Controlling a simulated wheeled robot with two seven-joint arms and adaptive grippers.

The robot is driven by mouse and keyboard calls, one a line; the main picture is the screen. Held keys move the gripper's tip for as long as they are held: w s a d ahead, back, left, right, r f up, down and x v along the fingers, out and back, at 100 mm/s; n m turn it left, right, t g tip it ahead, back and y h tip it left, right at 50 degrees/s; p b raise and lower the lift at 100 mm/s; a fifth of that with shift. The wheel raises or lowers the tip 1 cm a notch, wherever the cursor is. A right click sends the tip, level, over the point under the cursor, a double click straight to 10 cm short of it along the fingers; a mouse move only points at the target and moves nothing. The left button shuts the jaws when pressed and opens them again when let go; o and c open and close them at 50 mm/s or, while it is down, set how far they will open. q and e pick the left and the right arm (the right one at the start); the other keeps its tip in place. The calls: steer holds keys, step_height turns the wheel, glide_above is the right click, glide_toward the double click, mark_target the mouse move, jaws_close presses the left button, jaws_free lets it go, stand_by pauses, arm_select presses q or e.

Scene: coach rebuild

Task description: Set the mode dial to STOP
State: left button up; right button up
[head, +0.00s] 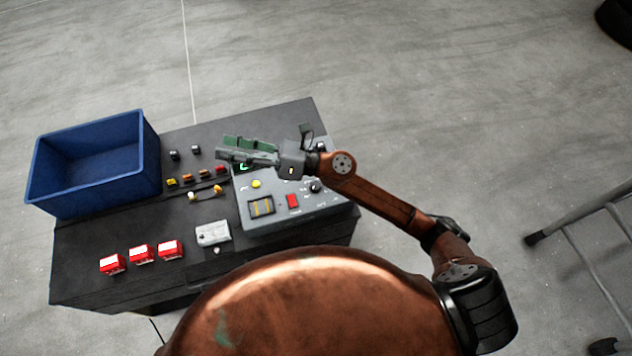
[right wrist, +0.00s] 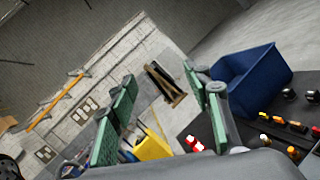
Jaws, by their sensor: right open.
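The grey control panel (head: 275,222) sits at the right of the dark table. A black round knob (head: 315,187), which looks like the mode dial, is on the panel's right side; its markings are too small to read. My right gripper (head: 226,148) is open and empty, above the panel's far left part and pointing left, away from the knob. My right wrist and forearm pass above the panel's far right corner and hide part of it. In the right wrist view the green-padded fingers (right wrist: 160,80) are spread with nothing between them. My left gripper is not in view.
A yellow button (head: 256,184), a red switch (head: 292,201) and a striped square (head: 261,206) are on the panel. A blue bin (head: 62,199) stands at the left. Several red blocks (head: 141,254), a light grey box (head: 213,234) and small coloured parts lie on the table (head: 90,282).

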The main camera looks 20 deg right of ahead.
steer(key=s+a+f+n+g+h, duration=0.2)
steer(key=s+a+f+n+g, duration=0.25)
steer(key=n, duration=0.25)
steer(key=n+g+h, duration=0.3)
steer(key=n+h, duration=0.9)
steer(key=h, duration=0.5)
glide_above(316, 185)
step_height(316, 185, down, 17)
steer(key=shift+r, duration=0.1)
step_height(316, 185, down, 7)
steer(key=shift+r+p, duration=0.2)
steer(key=shift+p, duration=0.65)
steer(key=shift+f, duration=0.4)
steer(key=shift+c, duration=0.3)
steer(key=c, duration=1.1)
